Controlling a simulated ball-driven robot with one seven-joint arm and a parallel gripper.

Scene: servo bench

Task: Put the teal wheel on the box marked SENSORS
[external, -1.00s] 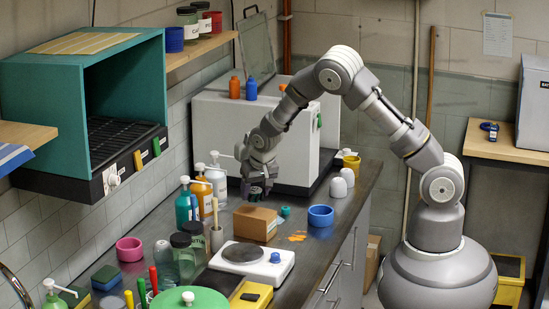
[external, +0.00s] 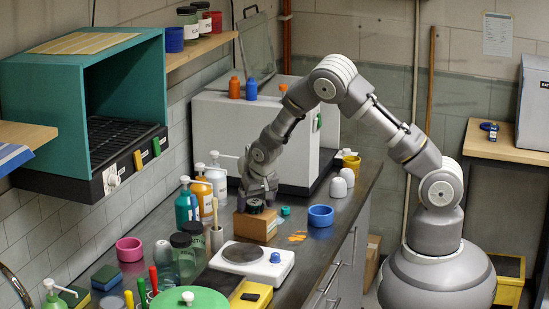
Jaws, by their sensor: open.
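A small dark wheel with a teal-green tint (external: 256,207) lies on top of the brown cardboard box (external: 257,229), near its back left part. My gripper (external: 258,197) points down right over the box, with its fingers open at the wheel. The fingers partly hide the wheel, so I cannot tell whether they still touch it. Any marking on the box is too small to read. A small teal round piece (external: 285,211) sits on the bench just right of the box.
Pump bottles (external: 202,190) and a grey cup with a stick (external: 216,238) crowd the left side. A large white cabinet (external: 215,135) stands behind.

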